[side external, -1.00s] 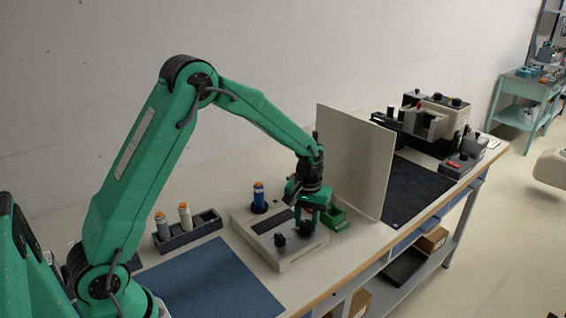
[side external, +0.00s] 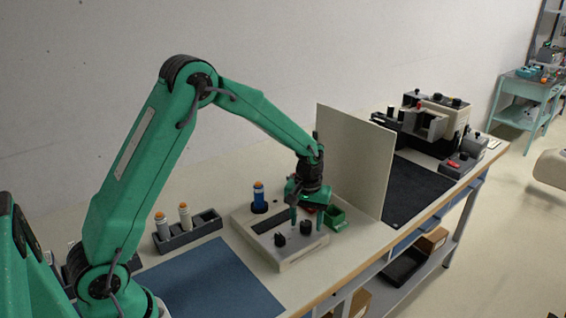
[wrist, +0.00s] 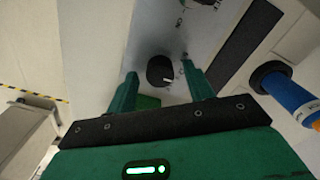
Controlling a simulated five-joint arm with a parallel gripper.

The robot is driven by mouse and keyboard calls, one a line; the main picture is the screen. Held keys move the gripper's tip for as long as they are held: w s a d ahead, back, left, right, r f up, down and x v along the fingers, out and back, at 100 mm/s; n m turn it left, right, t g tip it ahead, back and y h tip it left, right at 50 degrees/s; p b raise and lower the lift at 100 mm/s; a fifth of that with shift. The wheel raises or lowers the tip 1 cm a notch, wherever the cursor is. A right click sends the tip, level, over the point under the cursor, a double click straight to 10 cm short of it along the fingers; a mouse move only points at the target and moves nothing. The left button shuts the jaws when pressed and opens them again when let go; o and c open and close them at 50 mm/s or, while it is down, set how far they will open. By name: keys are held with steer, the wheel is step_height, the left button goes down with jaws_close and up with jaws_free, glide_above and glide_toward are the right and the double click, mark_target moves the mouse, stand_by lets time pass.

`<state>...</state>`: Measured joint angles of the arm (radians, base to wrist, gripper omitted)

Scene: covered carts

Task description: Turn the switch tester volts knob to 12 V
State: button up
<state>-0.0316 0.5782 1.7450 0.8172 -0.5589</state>
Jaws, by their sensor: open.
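The switch tester (side external: 262,240) is a pale box with a dark strip and two black knobs on top. The knob nearer my gripper (side external: 307,222) is the right one (side external: 306,228); the other knob (side external: 280,239) sits to its left. In the wrist view the near knob (wrist: 160,70) shows between my open fingers, with clear gaps on both sides and a small pale mark to its right. The panel lettering is too small to read, so I cannot tell its setting or which knob is volts. My gripper holds nothing.
A rack with two cylinders (side external: 188,231) and a blue mat (side external: 215,280) lie left.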

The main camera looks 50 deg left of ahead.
mark_target(305, 224)
steer(key=shift+r, duration=3.9)
steer(key=shift+r, duration=0.1)
steer(key=shift+s+r, duration=0.2)
steer(key=shift+r, duration=0.05)
steer(key=s+r+m+t, duration=0.2)
steer(key=s+r+m, duration=0.1)
steer(key=s+r, duration=0.7)
steer(key=s+d+r+m+t, duration=0.1)
steer(key=s+m+t, duration=0.2)
steer(key=s, duration=1.2)
steer(key=shift+d+r+m+t, duration=0.25)
steer(key=shift+r+m+t, duration=0.05)
steer(key=shift+r+m, duration=0.1)
